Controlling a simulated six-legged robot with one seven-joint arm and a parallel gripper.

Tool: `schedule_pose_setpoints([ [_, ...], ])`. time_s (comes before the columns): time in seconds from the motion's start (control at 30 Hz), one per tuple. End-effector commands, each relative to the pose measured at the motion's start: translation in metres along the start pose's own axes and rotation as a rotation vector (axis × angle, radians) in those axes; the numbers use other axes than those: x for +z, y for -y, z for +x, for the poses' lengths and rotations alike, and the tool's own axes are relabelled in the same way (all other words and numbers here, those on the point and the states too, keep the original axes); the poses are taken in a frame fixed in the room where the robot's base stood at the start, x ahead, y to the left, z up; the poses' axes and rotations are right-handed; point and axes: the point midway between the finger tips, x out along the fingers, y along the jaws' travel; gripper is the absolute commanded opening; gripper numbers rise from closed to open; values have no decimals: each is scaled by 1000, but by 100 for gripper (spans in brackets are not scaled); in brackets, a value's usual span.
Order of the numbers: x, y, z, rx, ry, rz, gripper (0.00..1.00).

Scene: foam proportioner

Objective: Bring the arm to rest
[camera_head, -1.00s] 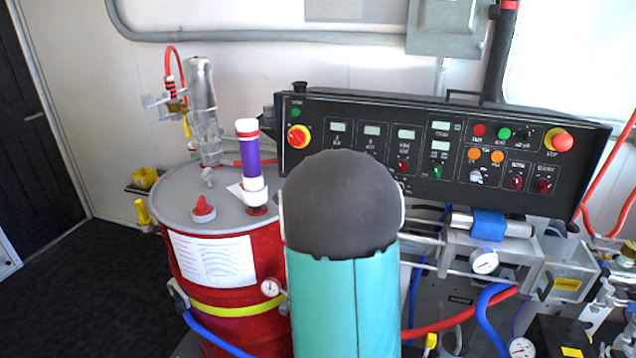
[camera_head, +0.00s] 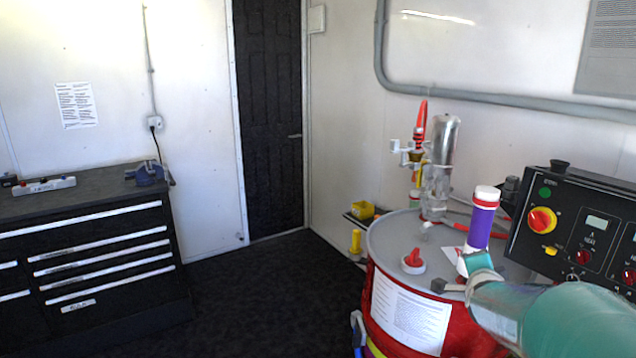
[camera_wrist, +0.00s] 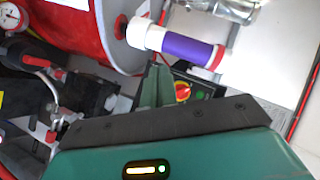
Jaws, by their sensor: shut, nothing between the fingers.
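My arm (camera_head: 560,318) is teal and grey. It reaches in from the lower right of the head view, in front of the red drum. My gripper (camera_wrist: 158,78) shows in the wrist view with its fingers together and nothing between them. In the head view the end of the arm lies in front of the drum's rim, close to the purple and white cylinder (camera_head: 481,219). I cannot tell whether it touches the drum. The cylinder also shows just beyond the fingers in the wrist view (camera_wrist: 188,48).
The red drum (camera_head: 382,290) has a grey lid with a red cap (camera_head: 413,258). A black control panel (camera_head: 573,225) stands to the right. A black drawer cabinet (camera_head: 100,250) is at the left. The dark floor (camera_head: 270,300) between cabinet and drum is clear.

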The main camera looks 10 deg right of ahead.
Motion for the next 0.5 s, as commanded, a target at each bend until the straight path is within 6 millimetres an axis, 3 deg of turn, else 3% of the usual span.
schedule_pose_setpoints([
  [0.03,25,11,-23,13,76,-97,0],
  [0.2,96,15,-102,65,329,-457,0],
  [0.4,151,-9,-206,66,617,-910,0],
  [0.5,164,-30,-254,50,747,-1123,0],
])
